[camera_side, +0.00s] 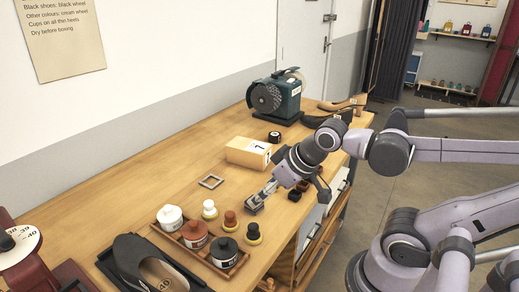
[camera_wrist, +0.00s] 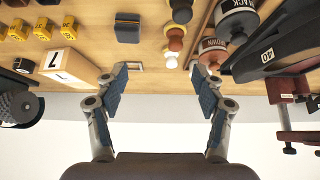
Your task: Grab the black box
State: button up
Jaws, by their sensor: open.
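A small dark, nearly black box (camera_wrist: 127,27) with a brown edge lies on the wooden bench in the wrist view. It sits ahead of my gripper, nearer the left finger. My gripper (camera_wrist: 159,66) is open, with nothing between its blue-grey pads. In the side view my gripper (camera_side: 257,200) hangs low over the bench near its front edge, and I cannot clearly make out the box there. Small dark blocks (camera_side: 294,195) show right of my gripper in the side view.
A pale numbered carton (camera_side: 248,152) and a square metal frame (camera_side: 211,181) lie behind my gripper. A tray (camera_side: 158,230) with jars, daubers (camera_side: 253,234) and a black shoe (camera_side: 135,262) are toward the near left. Yellow numbered pieces (camera_wrist: 69,27) lie left of the box.

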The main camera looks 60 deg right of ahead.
jog(key=w+d+m+g, duration=0.2)
jog(key=m, duration=0.4)
jog(key=w+d+f+m+g, duration=0.1)
jog(key=w+d+m+g, duration=0.1)
jog(key=m, duration=0.4)
jog(key=w+d+f+m+g, duration=0.1)
jog(key=w+d+m+g, duration=0.1)
jog(key=m, duration=0.5)
jog(key=shift+w+d+g, duration=0.15)
jog(key=shift+w+g, duration=0.45)
jog(key=shift+w, duration=0.35)
jog(key=shift+s+f, duration=0.1)
jog(key=shift+f, duration=4.8)
jog(key=c, duration=1.2)
